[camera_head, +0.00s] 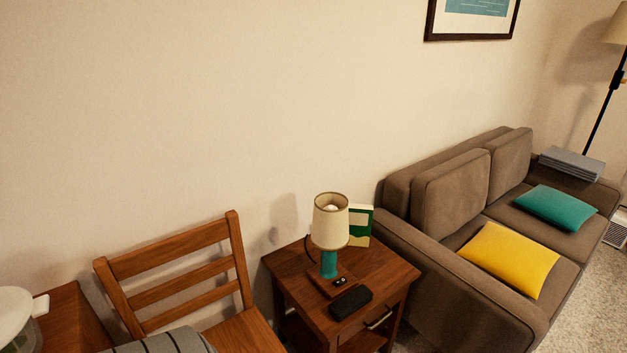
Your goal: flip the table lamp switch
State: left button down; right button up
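The table lamp (330,228) stands upright on a wooden side table (394,272) against the wall. It has a cream shade and a teal stem on a wooden base (330,282). A small dark switch plate with light spots (340,281) shows on the front of the base; its position is too small to read. Neither of my grippers is in the head view.
A black case (351,302) lies just in front of the lamp base. A green and cream book (360,225) stands behind the lamp. A wooden chair (190,265) is on the left and a brown sofa (455,195) on the right.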

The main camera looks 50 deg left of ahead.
aim_at(339, 282)
jog(key=u, duration=0.95)
